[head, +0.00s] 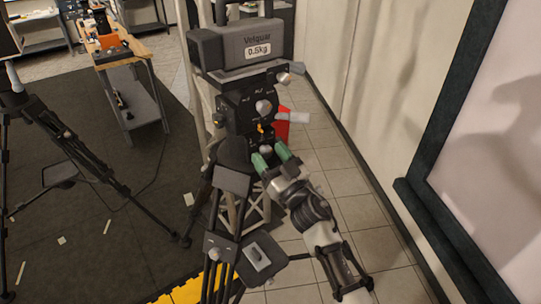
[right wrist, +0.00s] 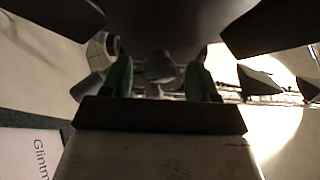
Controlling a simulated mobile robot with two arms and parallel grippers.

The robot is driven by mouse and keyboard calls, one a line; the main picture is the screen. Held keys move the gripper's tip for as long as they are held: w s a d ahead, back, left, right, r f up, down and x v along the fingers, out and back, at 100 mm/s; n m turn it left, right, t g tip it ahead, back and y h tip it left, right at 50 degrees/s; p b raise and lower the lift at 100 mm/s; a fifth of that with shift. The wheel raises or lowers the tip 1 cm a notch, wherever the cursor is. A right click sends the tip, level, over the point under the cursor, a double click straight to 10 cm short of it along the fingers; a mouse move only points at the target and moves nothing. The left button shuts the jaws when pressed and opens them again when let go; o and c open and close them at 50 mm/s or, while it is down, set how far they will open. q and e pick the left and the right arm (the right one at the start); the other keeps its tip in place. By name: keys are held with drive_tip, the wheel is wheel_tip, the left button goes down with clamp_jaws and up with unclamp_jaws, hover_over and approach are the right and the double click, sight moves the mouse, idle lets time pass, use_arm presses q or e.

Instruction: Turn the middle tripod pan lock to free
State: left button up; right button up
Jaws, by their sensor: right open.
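The middle tripod (head: 233,180) stands upright, with a dark head (head: 237,112) carrying a grey block marked "Velquar 0.5kg" (head: 246,45). A round grey knob (head: 264,107) is on the head's front, and another small grey knob (head: 265,150) is lower down. My right gripper (head: 271,157) is open at the lower knob, its green fingertips apart. In the right wrist view the gripper (right wrist: 160,80) has a rounded grey knob (right wrist: 160,66) between or just beyond its fingertips; I cannot tell if they touch it. No lock markings are readable. My left gripper is out of view.
Another tripod (head: 75,150) stands at the left. A wooden-topped cart (head: 125,48) is behind it. A red object (head: 282,128) is behind the tripod head. A dark-framed panel (head: 440,130) is at the right. Tiled floor (head: 375,240) lies open between.

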drive_tip(key=c, duration=0.9)
